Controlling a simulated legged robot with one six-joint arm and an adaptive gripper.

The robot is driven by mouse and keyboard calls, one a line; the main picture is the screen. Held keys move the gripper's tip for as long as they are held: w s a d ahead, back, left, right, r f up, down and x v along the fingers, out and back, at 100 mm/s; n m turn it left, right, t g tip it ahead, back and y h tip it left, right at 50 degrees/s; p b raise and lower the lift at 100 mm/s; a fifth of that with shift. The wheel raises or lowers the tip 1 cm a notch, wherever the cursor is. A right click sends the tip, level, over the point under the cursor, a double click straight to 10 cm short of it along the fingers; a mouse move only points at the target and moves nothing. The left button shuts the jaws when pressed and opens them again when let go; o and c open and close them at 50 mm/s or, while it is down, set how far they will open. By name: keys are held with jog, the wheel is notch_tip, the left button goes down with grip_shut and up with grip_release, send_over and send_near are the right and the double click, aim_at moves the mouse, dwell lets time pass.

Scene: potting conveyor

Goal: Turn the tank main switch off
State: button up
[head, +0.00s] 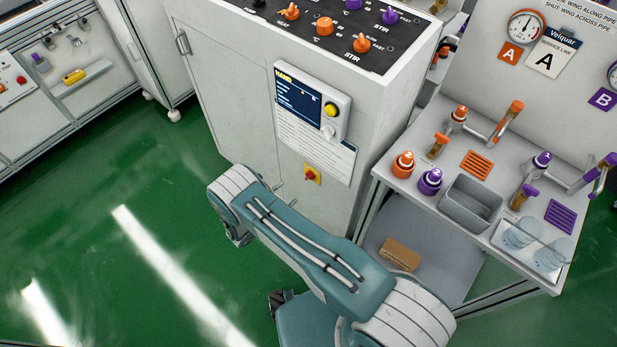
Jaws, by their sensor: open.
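A small red rotary switch on a yellow plate (312,174) sits low on the front of the white cabinet (232,110), below a printed sheet. It is the only switch of that kind on this cabinet face; its label and exact handle angle are too small to read. My arm crosses the lower middle of the head view, in front of and below the switch. I cannot make out my gripper or its fingertips; dark parts under the arm are not clear enough to name.
A control panel with a yellow button (331,109) is above the switch. Orange and purple knobs (324,27) are on the cabinet top. A right-hand bench holds a grey bin (471,203), beakers (521,233) and pipe valves. A box (400,254) lies below. Green floor is clear at left.

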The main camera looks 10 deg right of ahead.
aim_at(307, 179)
jog(key=shift+n+t, duration=0.4)
jog(key=shift+n, duration=0.1)
jog(key=w+d, duration=0.2)
jog(key=w+d+f, duration=0.1)
jog(key=d, duration=0.2)
jog(key=w+d+f, duration=0.1)
jog(key=w+d, duration=0.1)
jog(key=d, duration=0.1)
jog(key=shift+w+d+f, duration=0.15)
jog(key=shift+w, duration=0.2)
jog(key=c, duration=1.2)
